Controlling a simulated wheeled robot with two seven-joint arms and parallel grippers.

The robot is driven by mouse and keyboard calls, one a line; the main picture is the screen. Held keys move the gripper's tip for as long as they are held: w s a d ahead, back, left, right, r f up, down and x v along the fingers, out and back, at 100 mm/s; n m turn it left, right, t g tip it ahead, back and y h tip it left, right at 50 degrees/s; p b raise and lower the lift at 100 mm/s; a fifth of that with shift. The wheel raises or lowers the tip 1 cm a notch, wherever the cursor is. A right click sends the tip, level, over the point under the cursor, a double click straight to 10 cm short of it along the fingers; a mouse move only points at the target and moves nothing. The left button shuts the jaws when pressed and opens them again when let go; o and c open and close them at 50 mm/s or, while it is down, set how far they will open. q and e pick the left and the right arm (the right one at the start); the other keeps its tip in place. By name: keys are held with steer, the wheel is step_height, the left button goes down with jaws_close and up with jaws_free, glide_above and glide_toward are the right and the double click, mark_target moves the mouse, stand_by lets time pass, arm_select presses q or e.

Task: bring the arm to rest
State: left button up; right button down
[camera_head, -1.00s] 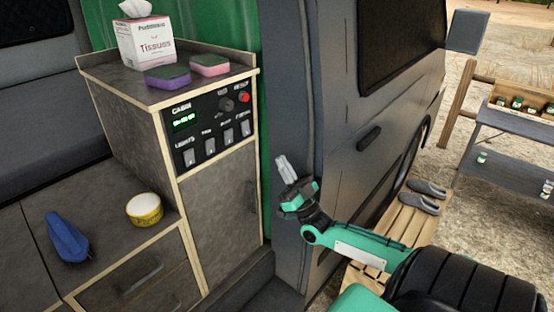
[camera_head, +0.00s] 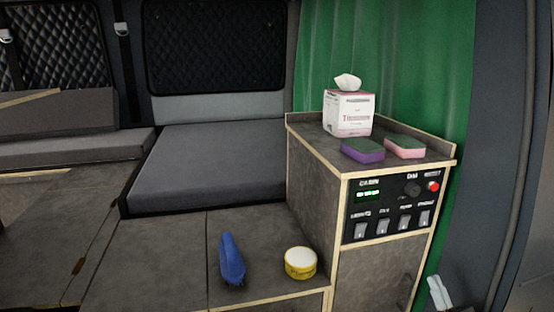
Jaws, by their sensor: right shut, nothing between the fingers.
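My right gripper (camera_head: 438,293) shows only by its pale fingertips at the bottom edge, right of the cabinet. Its fingers are together with nothing between them. The rest of my right arm is out of the picture. My left gripper is not in view. The cabinet (camera_head: 316,190) stands just left of the right gripper and carries a control panel (camera_head: 392,207) with a lit green display, a red knob and a row of switches.
A tissue box (camera_head: 347,113), a purple and green sponge (camera_head: 362,150) and a pink and green sponge (camera_head: 404,147) lie on the cabinet top. A blue brush (camera_head: 231,259) and a yellow tin (camera_head: 300,263) sit on the lower counter (camera_head: 165,245). A grey cushion (camera_head: 205,165) lies behind.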

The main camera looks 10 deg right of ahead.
steer(key=s+a+f+n+g, duration=0.1)
steer(key=s+a+f+g, duration=0.2)
steer(key=a+f+g, duration=0.45)
steer(key=s+a+f+n+g, duration=0.15)
steer(key=a+f+g, duration=0.35)
steer(key=a+f, duration=0.5)
steer(key=s+a+f+m+g+h, duration=0.15)
steer(key=s+g, duration=0.35)
steer(key=s, duration=0.5)
steer(key=s+a+f+m+g+h, duration=0.1)
steer(key=s+f+g+h, duration=0.15)
steer(key=s+g, duration=0.45)
step_height(320, 180, down, 31)
steer(key=s, duration=0.3)
steer(key=s+d+f, duration=0.3)
steer(key=s+f, duration=1.6)
steer(key=f, duration=0.1)
